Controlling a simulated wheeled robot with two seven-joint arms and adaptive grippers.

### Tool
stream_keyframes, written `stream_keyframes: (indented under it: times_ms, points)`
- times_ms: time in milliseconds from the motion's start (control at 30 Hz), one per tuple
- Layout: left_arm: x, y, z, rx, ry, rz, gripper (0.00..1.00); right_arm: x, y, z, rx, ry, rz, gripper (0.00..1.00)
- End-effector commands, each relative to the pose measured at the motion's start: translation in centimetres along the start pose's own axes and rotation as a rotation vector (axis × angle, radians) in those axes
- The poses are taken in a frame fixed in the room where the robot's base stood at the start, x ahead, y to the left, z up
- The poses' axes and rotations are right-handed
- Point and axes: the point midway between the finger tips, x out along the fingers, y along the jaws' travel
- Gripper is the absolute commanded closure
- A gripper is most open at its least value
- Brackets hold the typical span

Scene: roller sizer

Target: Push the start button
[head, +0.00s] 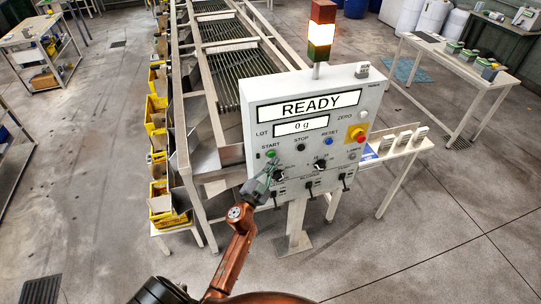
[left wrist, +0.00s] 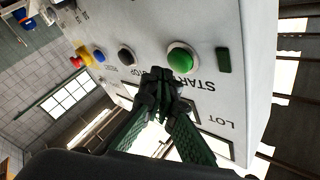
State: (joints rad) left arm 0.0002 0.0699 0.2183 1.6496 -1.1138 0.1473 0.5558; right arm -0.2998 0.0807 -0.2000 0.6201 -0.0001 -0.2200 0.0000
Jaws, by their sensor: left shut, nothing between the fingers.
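The control box (head: 256,108) stands on a post and its displays read READY and 0 g. The green start button (head: 271,154) is on its front at the left, under the word START. In the left wrist view the start button (left wrist: 181,57) is in full sight, a little beyond and to the right of the fingertips. My left gripper (head: 265,172) is just below the start button in the head view. In the left wrist view its fingers (left wrist: 158,88) are together and empty. I cannot tell whether they touch the panel. My right gripper is not in view.
A black stop button (head: 300,147), a blue reset button (head: 326,141) and a red emergency button (head: 360,138) sit to the right on the panel. Knobs and levers are below. Yellow bins (head: 156,112) line the sizer's left side. A table (head: 431,62) stands at right.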

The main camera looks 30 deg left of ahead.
Motion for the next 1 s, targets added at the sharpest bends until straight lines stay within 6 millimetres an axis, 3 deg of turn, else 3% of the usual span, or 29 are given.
stream_keyframes:
  times_ms: [1000]
  points:
    - [0.68,-0.55,0.51,0.001,0.0,0.0,1.0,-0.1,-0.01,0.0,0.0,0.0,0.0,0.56]
